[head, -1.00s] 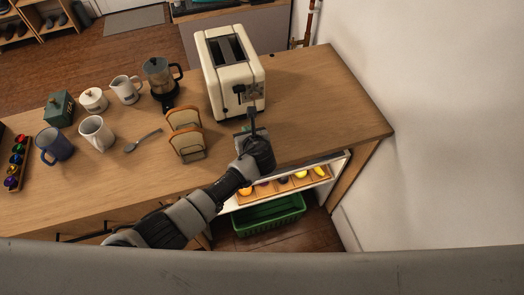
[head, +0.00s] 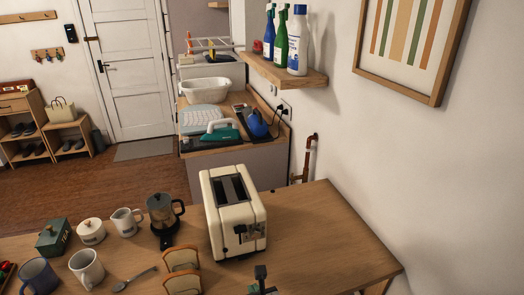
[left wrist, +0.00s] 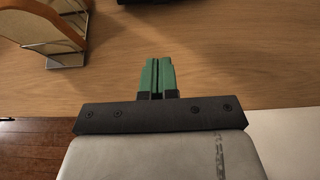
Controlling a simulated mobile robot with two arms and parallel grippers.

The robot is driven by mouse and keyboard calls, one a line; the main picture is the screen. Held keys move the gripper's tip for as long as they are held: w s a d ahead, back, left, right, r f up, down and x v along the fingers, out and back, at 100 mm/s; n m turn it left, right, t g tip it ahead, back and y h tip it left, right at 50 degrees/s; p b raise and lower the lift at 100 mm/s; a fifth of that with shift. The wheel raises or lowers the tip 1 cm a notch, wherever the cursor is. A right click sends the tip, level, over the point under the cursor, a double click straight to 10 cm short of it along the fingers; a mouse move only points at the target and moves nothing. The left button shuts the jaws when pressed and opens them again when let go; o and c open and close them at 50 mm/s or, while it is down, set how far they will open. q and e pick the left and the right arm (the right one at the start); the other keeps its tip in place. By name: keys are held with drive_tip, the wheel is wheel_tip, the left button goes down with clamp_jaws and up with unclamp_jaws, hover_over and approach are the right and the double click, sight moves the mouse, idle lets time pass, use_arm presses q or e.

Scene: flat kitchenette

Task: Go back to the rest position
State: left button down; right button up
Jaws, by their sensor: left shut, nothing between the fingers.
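My left gripper (head: 262,274) shows at the bottom edge of the head view, just in front of the cream toaster (head: 232,215) and apart from it. In the left wrist view its green fingertips (left wrist: 157,66) are pressed together over the wooden counter (left wrist: 225,60), with nothing between them. Most of my left arm is below the head view. The toaster stands upright on the counter, with its dark lever side facing me. My right gripper is in neither view.
A toast rack with bread (head: 181,262) stands left of my left gripper. The counter right of the toaster is clear up to the wall. A shelf with bottles (head: 285,72) hangs behind.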

use_arm(q)
drive_tip(key=s+a+r+n+g+h, duration=0.2)
drive_tip(key=s+a+n+g, duration=0.2)
drive_tip(key=s+a+n, duration=0.75)
drive_tip(key=s+a+r+n+g+h, duration=0.15)
drive_tip(key=s+a+n+g, duration=0.4)
drive_tip(key=s+n, duration=1.1)
drive_tip(key=w+f+n+b, duration=0.1)
drive_tip(key=w+f+b, duration=0.1)
drive_tip(key=f, duration=1.2)
drive_tip(key=w+f+n+b, duration=0.1)
drive_tip(key=f+b, duration=0.1)
drive_tip(key=f, duration=1.3)
drive_tip(key=s+a+f+b, duration=0.1)
drive_tip(key=s+a+f, duration=0.1)
drive_tip(key=s+f, duration=0.6)
drive_tip(key=s+a+f+b, duration=0.1)
drive_tip(key=s+f+b, duration=0.1)
drive_tip(key=s+f, duration=0.6)
wheel_tip(320, 180, down, 5)
drive_tip(key=shift+s+a+r+g, duration=0.1)
drive_tip(key=shift+s+a+g, duration=0.25)
drive_tip(key=shift+a, duration=0.05)
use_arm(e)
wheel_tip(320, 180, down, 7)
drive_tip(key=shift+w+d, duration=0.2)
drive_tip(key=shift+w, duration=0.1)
